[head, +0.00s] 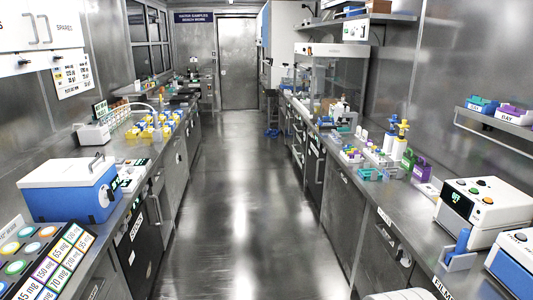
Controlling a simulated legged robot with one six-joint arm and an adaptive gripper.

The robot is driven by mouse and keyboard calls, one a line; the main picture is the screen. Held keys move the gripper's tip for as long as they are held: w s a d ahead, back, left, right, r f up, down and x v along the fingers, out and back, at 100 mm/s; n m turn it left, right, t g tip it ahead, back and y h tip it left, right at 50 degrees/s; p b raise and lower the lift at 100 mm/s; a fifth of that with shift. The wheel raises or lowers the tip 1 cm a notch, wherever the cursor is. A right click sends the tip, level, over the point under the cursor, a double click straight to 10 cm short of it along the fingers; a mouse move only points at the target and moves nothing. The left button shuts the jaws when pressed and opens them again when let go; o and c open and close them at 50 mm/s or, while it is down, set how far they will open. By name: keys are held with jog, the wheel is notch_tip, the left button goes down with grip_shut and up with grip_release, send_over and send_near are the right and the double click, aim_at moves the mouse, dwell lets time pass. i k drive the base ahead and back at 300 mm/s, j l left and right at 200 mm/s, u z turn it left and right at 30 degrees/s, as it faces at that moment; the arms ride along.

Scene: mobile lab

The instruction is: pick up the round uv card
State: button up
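I cannot pick out the round uv card for certain in the head view. A dark board (50,262) at the lower left carries several round coloured discs and labels marked in mg. I cannot tell whether any disc is a card. My gripper is not in view.
A bare floor aisle (235,210) runs to a closed metal door (238,62). The left bench holds a blue-and-white box (70,190) and yellow items (150,130). The right bench (385,192) holds bottles (399,146), a purple item (422,168) and a white device (477,210).

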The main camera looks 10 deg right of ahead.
aim_at(359, 128)
jog(key=i, duration=4.4)
jog(key=i+z, duration=0.35)
jog(key=i, duration=0.2)
jog(key=i+j+z, duration=0.2)
jog(key=i+z, duration=0.15)
jog(key=i, duration=0.15)
jog(key=i+z, duration=0.15)
jog(key=z, duration=0.25)
jog(key=i+z, duration=0.15)
jog(key=z, duration=0.2)
jog(key=i+z, duration=0.15)
jog(key=z, duration=0.25)
jog(key=i+z, duration=0.1)
jog(key=z, duration=0.3)
jog(key=i+j+z, duration=0.15)
jog(key=z, duration=0.25)
jog(key=i+j, duration=0.05)
jog(key=i, duration=0.05)
